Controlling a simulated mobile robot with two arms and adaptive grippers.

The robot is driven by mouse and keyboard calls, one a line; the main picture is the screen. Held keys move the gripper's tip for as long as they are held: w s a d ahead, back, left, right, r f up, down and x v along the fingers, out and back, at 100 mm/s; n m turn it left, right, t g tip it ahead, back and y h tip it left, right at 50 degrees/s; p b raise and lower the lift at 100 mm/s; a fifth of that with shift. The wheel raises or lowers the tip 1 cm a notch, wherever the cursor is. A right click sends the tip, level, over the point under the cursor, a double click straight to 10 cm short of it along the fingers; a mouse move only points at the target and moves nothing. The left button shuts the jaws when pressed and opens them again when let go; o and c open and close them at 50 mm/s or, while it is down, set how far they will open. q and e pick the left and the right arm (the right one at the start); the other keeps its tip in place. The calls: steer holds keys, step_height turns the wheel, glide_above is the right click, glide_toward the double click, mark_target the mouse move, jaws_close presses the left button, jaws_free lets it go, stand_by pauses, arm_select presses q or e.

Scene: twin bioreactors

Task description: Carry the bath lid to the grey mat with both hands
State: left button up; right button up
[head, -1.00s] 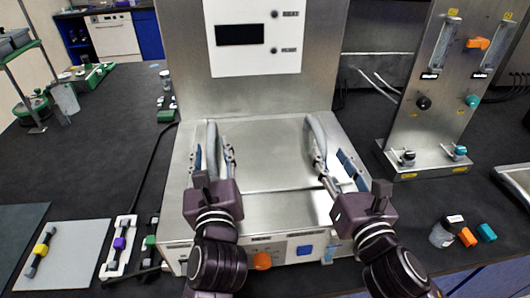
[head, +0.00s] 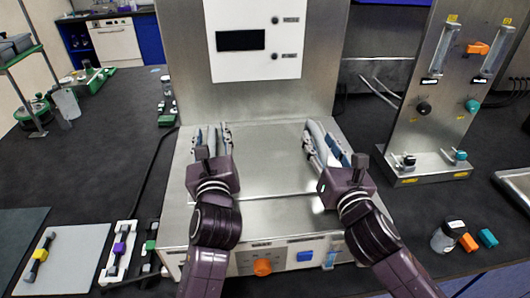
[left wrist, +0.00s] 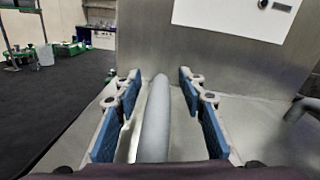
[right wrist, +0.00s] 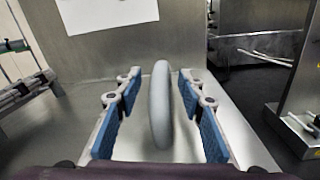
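The bath lid (head: 266,158) is a flat, shiny steel plate lying on top of the bath, with a grey bar handle near each side. My left gripper (head: 210,134) is open, with the left handle (left wrist: 155,120) between its blue-padded fingers and gaps on both sides. My right gripper (head: 326,138) is open, with the right handle (right wrist: 160,105) between its fingers, also with gaps. A dark grey mat (head: 18,238) lies at the left edge of the head view, partly cut off. A lighter grey sheet (head: 78,250) lies beside it.
A control panel (head: 254,40) stands behind the lid. A yellow-banded piece (head: 40,255) lies on the lighter sheet; a white holder (head: 118,255) stands beside it. A flowmeter stand (head: 428,110), a jar (head: 447,237) and small blocks are at right. The dark bench left of the bath is largely clear.

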steer(key=shift+c, duration=0.2)
arm_select(q)
jaws_close()
arm_select(e)
jaws_close()
arm_select(q)
steer(key=shift+a, duration=0.1)
steer(key=shift+w+r, duration=0.1)
steer(key=shift+r, duration=0.1)
arm_select(e)
steer(key=shift+r, duration=0.25)
